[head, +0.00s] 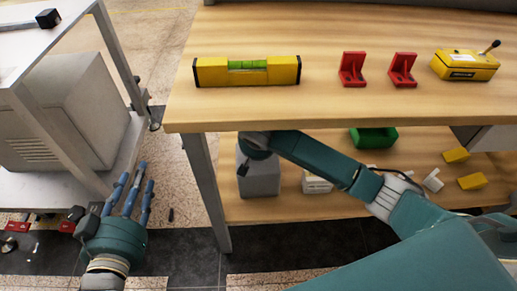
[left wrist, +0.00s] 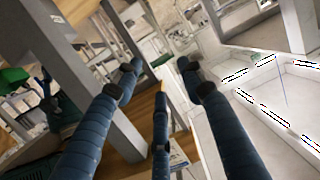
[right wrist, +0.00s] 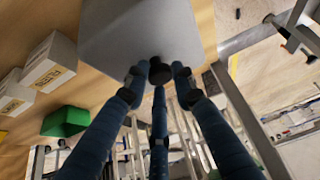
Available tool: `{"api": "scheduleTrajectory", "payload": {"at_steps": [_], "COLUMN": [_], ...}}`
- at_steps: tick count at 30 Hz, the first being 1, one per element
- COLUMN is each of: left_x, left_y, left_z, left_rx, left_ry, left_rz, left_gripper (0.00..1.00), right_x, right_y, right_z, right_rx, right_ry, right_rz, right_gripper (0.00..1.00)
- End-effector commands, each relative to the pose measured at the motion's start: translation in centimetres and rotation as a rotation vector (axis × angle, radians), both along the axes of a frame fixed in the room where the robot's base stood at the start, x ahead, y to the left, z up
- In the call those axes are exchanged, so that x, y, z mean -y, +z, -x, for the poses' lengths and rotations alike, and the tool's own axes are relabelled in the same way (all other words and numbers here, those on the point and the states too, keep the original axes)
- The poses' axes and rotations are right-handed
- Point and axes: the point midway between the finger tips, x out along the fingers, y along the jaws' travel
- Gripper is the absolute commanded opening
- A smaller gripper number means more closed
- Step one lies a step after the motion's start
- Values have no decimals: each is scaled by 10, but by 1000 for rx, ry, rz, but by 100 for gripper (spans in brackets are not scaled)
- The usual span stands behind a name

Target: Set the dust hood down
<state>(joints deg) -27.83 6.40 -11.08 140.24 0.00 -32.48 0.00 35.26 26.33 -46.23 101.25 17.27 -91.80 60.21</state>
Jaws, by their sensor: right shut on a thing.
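The dust hood is a plain grey box (head: 259,178) at the left end of the lower wooden shelf. It also fills the top of the right wrist view (right wrist: 135,30). My right arm reaches under the tabletop, and my right gripper (right wrist: 158,76) is shut on the hood's small black knob. The hood looks upright. Its underside is hidden, so I cannot tell whether it touches the shelf. My left gripper (head: 133,190) is open and empty, left of the bench, with its fingers apart; it also shows in the left wrist view (left wrist: 158,78).
The tabletop (head: 330,112) above holds a yellow level (head: 212,72), two red brackets (head: 352,70) and a yellow tool (head: 465,66). The lower shelf (head: 290,208) holds white boxes (head: 316,183), a green bin (head: 374,138) and yellow blocks (head: 472,181). A bench leg (head: 208,190) stands left of the hood.

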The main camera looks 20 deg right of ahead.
Motion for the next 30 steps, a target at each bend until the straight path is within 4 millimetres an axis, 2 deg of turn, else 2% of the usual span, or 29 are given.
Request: {"api": "scheduleTrajectory", "payload": {"at_steps": [6,12,16,23,24,26,30], "left_x": [10,13,14,14,14,14,14], "left_y": [53,92,103,104,104,104,104], "left_z": [-8,-4,-2,-1,-1,-1,-1], "left_rx": [238,403,445,449,448,448,447], "left_ry": [-16,-25,-27,-28,-28,-27,-27], "left_rz": [61,104,116,117,117,117,115], "left_gripper": [40,40,40,40,40,40,40], "right_x": [-6,-9,-10,-10,-10,-10,-10], "right_y": [-9,-13,-14,-15,-16,-16,-15], "right_z": [5,8,9,10,11,11,10], "right_rx": [1,0,-1,-4,-7,-6,-5], "right_ry": [0,0,-1,-1,-1,-1,-1], "right_rz": [-1,1,1,2,2,2,2], "right_gripper": [0,0,0,0,33,44,44]}}
